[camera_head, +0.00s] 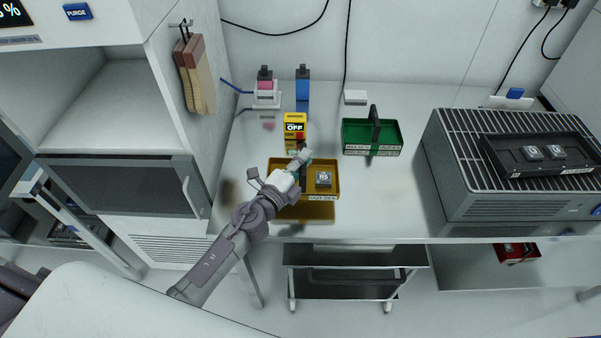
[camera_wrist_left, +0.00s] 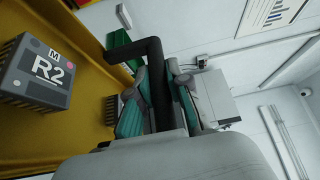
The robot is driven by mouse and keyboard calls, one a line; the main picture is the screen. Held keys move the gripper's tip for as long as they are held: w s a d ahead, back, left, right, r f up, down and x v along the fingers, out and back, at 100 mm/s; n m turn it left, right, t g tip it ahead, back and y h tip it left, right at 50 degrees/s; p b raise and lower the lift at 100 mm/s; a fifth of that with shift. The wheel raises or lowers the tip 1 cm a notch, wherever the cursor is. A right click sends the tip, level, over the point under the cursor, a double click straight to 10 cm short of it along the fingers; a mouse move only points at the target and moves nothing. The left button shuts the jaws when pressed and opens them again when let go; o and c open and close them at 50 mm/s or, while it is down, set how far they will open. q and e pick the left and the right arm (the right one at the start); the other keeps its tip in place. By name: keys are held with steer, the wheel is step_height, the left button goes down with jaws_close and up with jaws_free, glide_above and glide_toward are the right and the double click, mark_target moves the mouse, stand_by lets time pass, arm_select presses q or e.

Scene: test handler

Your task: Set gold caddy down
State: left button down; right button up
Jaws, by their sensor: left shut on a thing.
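The gold caddy (camera_head: 322,198) is over the front part of the bench, with a grey chip block (camera_head: 323,179) in its right part. The block reads R2 in the left wrist view (camera_wrist_left: 40,70). My left gripper (camera_head: 301,158) is shut on the caddy's dark handle, which shows between the green finger pads (camera_wrist_left: 157,95). The caddy looks level. A gold reflection lies on the bench in front of it, and a small gap beneath it cannot be judged surely. My right gripper is out of view.
A green caddy (camera_head: 371,150) stands to the right on the bench (camera_head: 365,210). A yellow box marked OFF (camera_head: 295,122) stands just behind the gold caddy. A grey grilled machine (camera_head: 500,190) fills the right side, with a dark tray (camera_head: 540,155) on top. Bench between is clear.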

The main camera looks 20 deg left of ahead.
arm_select(q)
steer(key=shift+w+a+f, duration=0.4)
steer(key=shift+a+f, duration=0.1)
step_height(320, 180, down, 4)
steer(key=b, duration=0.3)
steer(key=shift+r, duration=0.25)
steer(key=shift+f, duration=0.15)
steer(key=shift+f, duration=0.1)
steer(key=c, duration=1.1)
jaws_free()
steer(key=shift+s, duration=0.1)
